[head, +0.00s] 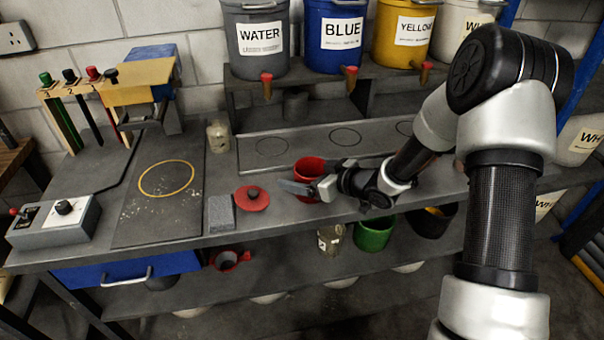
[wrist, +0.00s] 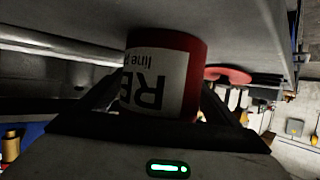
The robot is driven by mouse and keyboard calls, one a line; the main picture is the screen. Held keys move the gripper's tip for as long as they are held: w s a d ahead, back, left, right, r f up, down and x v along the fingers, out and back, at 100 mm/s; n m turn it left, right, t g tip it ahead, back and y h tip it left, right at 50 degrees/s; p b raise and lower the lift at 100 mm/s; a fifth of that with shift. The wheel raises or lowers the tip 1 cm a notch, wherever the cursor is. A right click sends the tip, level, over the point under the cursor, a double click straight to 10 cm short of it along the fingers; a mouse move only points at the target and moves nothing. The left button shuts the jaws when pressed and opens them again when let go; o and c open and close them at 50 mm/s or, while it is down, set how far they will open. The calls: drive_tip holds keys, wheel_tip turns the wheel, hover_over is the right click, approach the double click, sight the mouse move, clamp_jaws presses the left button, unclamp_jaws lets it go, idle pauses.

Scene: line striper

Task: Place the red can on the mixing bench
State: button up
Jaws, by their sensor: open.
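The red can (head: 310,170) stands on the grey bench (head: 226,176) in the head view, partly hidden by my gripper. In the wrist view the red can (wrist: 190,75) appears upside down, with a white label reading "RE" and "line". My gripper (head: 304,188) reaches in from the right, low at the can's front side. In the wrist view my gripper (wrist: 160,100) is open, with one dark finger on each side of the can. Whether either finger touches the can is not clear.
A red lid (head: 252,198) and a grey block (head: 221,213) lie just left of the can. A glass jar (head: 218,136) stands behind them. A mat with a yellow ring (head: 166,178) is further left. Water (head: 258,42), blue (head: 335,38) and yellow (head: 404,35) buckets stand on a raised shelf.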

drive_tip(key=p+v, duration=0.1)
drive_tip(key=v, duration=1)
drive_tip(key=shift+s+d+r, duration=0.2)
drive_tip(key=shift+d+r, duration=0.05)
drive_tip(key=shift+d, duration=0.1)
drive_tip(key=w+d+r+m+t+h, duration=0.2)
drive_tip(key=w+d+r+h, duration=0.1)
drive_tip(key=d+r+h, duration=0.45)
drive_tip(key=s+d+r+m+h, duration=0.4)
drive_tip(key=s+d+r, duration=0.1)
drive_tip(key=d+r, duration=0.15)
drive_tip(key=s+a+r+m+g, duration=0.2)
drive_tip(key=s, duration=0.9)
drive_tip(key=s+a+r+m+g, duration=0.2)
drive_tip(key=s, duration=1)
drive_tip(key=shift+s+a+g+y, duration=0.3)
drive_tip(key=shift+a+g+y, duration=0.05)
drive_tip(key=shift+g, duration=0.05)
